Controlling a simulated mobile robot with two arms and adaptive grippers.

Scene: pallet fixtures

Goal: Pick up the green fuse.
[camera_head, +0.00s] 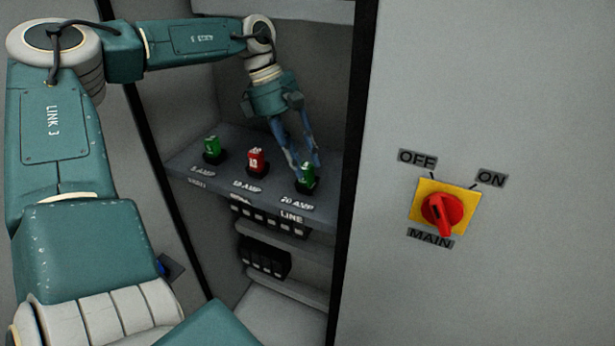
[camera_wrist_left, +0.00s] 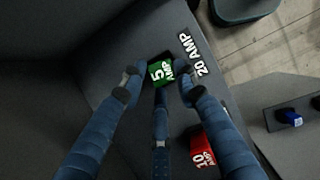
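A green fuse (camera_head: 307,179) stands at the 20 AMP label on the cabinet shelf. In the left wrist view this green fuse (camera_wrist_left: 160,73) reads 5 AMP and lies between my fingertips. My left gripper (camera_head: 304,165) reaches down over it from above. In the left wrist view the left gripper (camera_wrist_left: 155,88) is open, with a finger on either side of the fuse and gaps showing. Another green fuse (camera_head: 211,148) stands at the 5 AMP label, on the left of the shelf. My right gripper is not in view.
A red fuse (camera_head: 256,160) stands in the middle slot; it also shows in the wrist view (camera_wrist_left: 202,150). A blue fuse (camera_wrist_left: 289,117) sits on a separate surface. The cabinet door carries a red MAIN switch (camera_head: 441,212). Dark blocks (camera_head: 265,258) sit below the shelf.

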